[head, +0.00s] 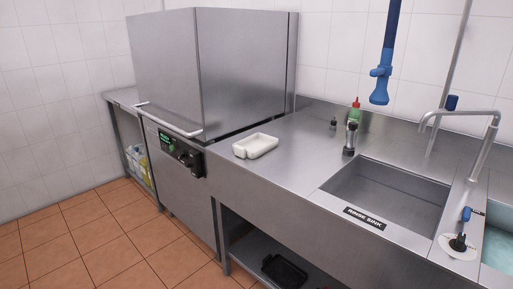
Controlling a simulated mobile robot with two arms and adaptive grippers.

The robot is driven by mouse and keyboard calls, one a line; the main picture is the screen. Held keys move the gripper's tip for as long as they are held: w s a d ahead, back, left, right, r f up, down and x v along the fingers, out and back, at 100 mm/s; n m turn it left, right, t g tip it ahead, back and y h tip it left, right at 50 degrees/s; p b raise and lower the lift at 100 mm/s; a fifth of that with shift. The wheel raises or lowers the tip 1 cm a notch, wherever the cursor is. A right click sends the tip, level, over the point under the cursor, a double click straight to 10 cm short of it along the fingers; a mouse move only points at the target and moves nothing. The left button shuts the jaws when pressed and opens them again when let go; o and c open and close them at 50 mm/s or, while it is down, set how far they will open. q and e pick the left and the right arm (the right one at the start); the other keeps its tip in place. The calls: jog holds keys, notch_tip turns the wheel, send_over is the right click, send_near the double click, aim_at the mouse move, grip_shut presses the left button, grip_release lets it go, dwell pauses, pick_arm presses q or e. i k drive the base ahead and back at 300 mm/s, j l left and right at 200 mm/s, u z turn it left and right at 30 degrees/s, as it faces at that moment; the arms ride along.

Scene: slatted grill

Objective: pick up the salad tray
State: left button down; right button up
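A small white tray (255,146) with rounded corners sits on the steel counter, just right of the big boxy steel machine. It is the only light-coloured tray in view; I cannot tell whether it holds anything. A black tray (284,270) lies on the shelf under the counter, partly cut off by the bottom edge. Neither of my grippers shows in the head view.
The steel machine (215,70) with a front handle stands left of the counter. A rinse sink (388,195), faucet (478,140), green bottle (355,112) and hanging blue sprayer (381,85) are to the right. Counter (300,150) around the white tray is clear; tiled floor is open at left.

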aim_at(252, 146)
jog(key=i+l, duration=0.4)
jog(key=i+l+z, duration=0.15)
jog(key=i+l, duration=0.25)
jog(key=i, duration=0.2)
